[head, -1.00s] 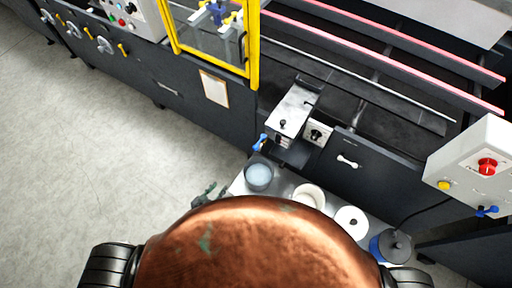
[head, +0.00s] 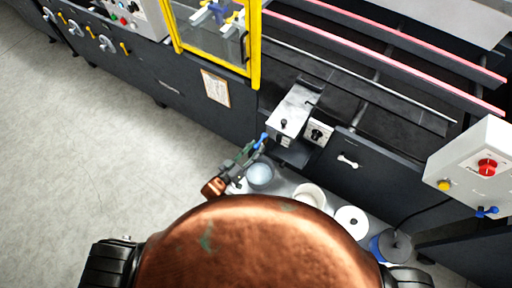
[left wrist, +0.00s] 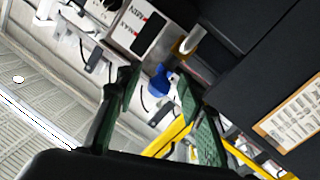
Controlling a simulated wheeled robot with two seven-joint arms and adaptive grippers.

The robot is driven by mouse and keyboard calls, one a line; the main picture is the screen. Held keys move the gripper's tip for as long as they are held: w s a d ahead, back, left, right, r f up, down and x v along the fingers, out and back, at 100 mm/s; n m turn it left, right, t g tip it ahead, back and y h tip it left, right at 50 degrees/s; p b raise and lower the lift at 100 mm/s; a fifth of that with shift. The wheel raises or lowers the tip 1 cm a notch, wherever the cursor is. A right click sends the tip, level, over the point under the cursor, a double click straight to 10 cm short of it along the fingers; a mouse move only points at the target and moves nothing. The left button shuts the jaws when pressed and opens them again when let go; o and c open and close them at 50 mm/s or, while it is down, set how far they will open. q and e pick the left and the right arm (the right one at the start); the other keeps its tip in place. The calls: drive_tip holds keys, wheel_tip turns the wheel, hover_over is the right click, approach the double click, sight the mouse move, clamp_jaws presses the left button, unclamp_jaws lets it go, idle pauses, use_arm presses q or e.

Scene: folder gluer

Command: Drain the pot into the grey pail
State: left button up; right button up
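The pot (head: 294,108) is a metal box with a knobbed lid on the machine's side. A blue tap handle (head: 264,141) sticks out at its lower left. The grey pail (head: 260,175), pale inside, stands on a low surface below the tap. My left gripper (head: 254,149) is beside the handle, above the pail's left edge. In the left wrist view its green-padded fingers (left wrist: 158,80) are open, with the blue handle (left wrist: 161,80) showing between and beyond them. I cannot tell whether they touch it. The pot's MIN/MAX gauge (left wrist: 145,27) shows there. My right gripper is out of view.
Right of the pail stand a white tub (head: 310,194), a white round item (head: 351,222) and a dark lidded container (head: 392,246). A yellow-framed guard (head: 255,60) is up and left. A control box (head: 478,165) is at right. The floor at left is clear.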

use_arm(q)
drive_tip(key=shift+w+d, duration=0.25)
drive_tip(key=shift+w, duration=0.05)
drive_tip(key=shift+c, duration=0.4)
clamp_jaws()
